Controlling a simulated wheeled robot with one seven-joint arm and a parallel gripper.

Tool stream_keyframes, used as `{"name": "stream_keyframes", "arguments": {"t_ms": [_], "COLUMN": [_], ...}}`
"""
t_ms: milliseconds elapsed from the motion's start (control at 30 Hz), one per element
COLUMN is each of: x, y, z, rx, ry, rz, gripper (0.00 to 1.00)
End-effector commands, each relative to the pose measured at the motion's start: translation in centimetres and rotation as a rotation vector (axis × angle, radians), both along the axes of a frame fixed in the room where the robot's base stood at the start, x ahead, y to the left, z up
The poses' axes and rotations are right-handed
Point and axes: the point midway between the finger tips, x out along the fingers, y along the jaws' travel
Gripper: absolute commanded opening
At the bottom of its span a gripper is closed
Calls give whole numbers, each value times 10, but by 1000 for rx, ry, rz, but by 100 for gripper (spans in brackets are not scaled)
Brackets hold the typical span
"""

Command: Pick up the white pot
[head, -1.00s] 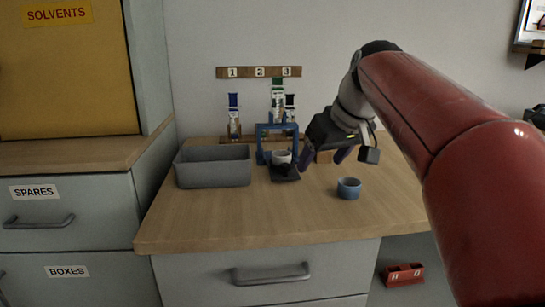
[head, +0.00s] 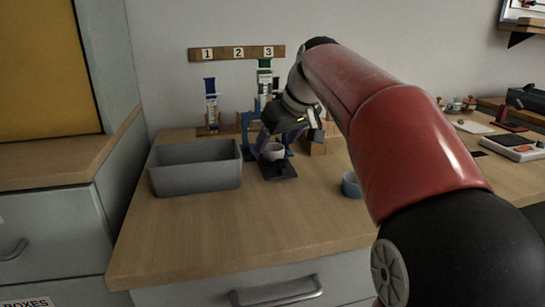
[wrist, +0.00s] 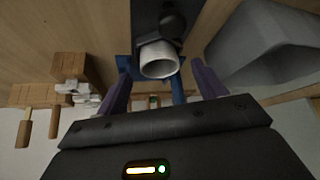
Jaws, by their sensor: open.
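The white pot (head: 273,152) sits on a dark stand (head: 279,172) at the foot of a blue frame (head: 247,130) on the wooden worktop. In the wrist view the white pot (wrist: 159,60) shows its round open mouth, ahead of and between the fingers. My gripper (head: 275,141) is open, its purple fingers spread, close to the pot. In the wrist view my gripper (wrist: 160,84) has a finger on each side and nothing clamped between them. Whether a finger touches the pot cannot be told.
A grey bin (head: 195,168) stands left of the pot. A blue cup (head: 351,185) is to the right, partly behind my arm. Syringe-like bottles (head: 210,105) stand behind. Wooden blocks (wrist: 68,70) show in the wrist view. The worktop's front is clear.

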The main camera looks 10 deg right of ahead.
Motion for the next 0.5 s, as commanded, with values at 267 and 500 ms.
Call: {"name": "stream_keyframes", "arguments": {"t_ms": [267,500], "x": [10,10], "y": [4,4], "z": [-17,-17], "rx": [0,0], "ry": [-1,-1], "rz": [-1,-1], "gripper": [70,57]}}
